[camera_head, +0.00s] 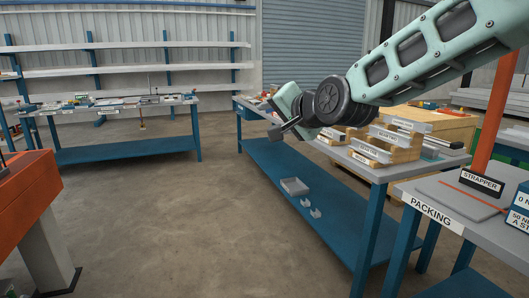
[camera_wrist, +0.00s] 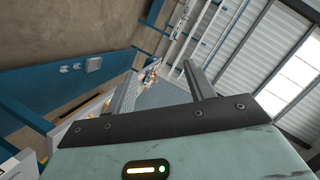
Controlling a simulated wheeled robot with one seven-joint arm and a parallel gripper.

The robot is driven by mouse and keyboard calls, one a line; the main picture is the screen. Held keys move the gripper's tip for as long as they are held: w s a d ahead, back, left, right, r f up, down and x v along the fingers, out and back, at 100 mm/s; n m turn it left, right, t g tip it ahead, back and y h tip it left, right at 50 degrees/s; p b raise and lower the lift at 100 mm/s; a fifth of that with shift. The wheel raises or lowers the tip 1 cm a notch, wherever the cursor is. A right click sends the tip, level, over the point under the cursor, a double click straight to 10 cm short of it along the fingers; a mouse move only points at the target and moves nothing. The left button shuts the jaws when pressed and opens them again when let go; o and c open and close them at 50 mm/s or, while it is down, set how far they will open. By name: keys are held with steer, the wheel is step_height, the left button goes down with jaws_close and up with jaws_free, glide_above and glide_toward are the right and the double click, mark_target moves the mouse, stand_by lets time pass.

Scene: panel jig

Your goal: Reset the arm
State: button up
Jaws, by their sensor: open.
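My arm reaches in from the upper right of the head view, pale green with dark joints. My gripper (camera_head: 284,130) is at its end, over the long blue-framed bench (camera_head: 375,171). In the wrist view my gripper (camera_wrist: 160,70) shows two grey fingers spread well apart, with nothing held between them. Beyond the fingers are a grey surface (camera_wrist: 165,94) and some small, blurred items. My forearm and wrist hide part of the bench top in the head view.
Wooden blocks with labelled grey pieces (camera_head: 395,143) stand on the bench below my arm. A packing table (camera_head: 440,206) with a strapper is at right. An orange machine (camera_head: 28,195) is at left, another bench (camera_head: 120,154) behind. A grey bin (camera_head: 294,187) sits on the lower shelf. The middle floor is clear.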

steer(key=s+d+f+n+g+h, duration=0.1)
steer(key=s+f+n+g, duration=0.3)
steer(key=s+f, duration=0.45)
steer(key=s+d+f+n+g+h, duration=0.15)
steer(key=s+f+n+g, duration=0.35)
steer(key=s, duration=0.7)
steer(key=s+d+f+n+g+h, duration=0.2)
steer(key=s+d+f, duration=0.25)
steer(key=s, duration=0.45)
steer(key=s+d+f+n+g+h, duration=0.1)
steer(key=s+d+f+g+h, duration=0.15)
steer(key=s+d, duration=0.4)
step_height(320, 180, up, 13)
steer(key=s+a+p, duration=0.2)
steer(key=p, duration=1.1)
steer(key=shift+t, duration=0.45)
